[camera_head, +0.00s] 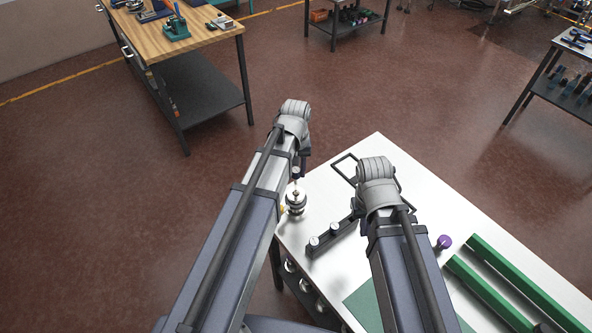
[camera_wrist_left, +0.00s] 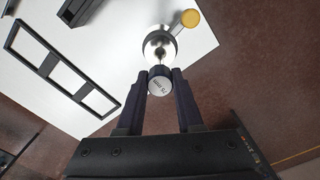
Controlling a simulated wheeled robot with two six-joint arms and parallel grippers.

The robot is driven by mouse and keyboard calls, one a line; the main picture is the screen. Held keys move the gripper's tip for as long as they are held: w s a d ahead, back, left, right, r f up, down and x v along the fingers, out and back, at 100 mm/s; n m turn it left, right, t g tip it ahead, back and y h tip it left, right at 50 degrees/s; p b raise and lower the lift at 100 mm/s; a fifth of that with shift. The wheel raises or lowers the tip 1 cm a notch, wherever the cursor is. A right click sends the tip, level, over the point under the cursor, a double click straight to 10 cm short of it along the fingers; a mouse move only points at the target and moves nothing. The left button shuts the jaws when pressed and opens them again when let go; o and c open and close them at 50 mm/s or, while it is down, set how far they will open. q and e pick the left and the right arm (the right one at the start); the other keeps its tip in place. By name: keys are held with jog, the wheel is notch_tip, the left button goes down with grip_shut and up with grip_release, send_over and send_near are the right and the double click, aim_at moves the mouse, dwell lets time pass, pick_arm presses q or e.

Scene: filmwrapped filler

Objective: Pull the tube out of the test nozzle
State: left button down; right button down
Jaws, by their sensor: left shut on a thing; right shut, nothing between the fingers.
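The test nozzle (camera_head: 295,205) is a round silver fitting at the left edge of the white table. It also shows in the left wrist view (camera_wrist_left: 160,43), with a yellow knob (camera_wrist_left: 190,18) beside it. My left gripper (camera_wrist_left: 158,78) is shut on the tube (camera_wrist_left: 159,87), whose round pale end with small lettering faces the wrist camera. The tube lines up with the nozzle; I cannot tell whether its far end is still inside. In the head view my left arm largely hides the gripper. My right arm (camera_head: 378,190) reaches over the table; its gripper is hidden.
On the white table (camera_head: 335,192) are a black open frame (camera_wrist_left: 62,68), a dark bar with two silver knobs (camera_head: 332,236), a purple-topped piece (camera_head: 443,242) and long green bars (camera_head: 515,285). A wooden bench (camera_head: 205,40) stands apart at the back left.

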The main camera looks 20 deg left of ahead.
pick_arm(q)
jog(key=shift+r+p, duration=2.25)
jog(key=shift+r, duration=0.15)
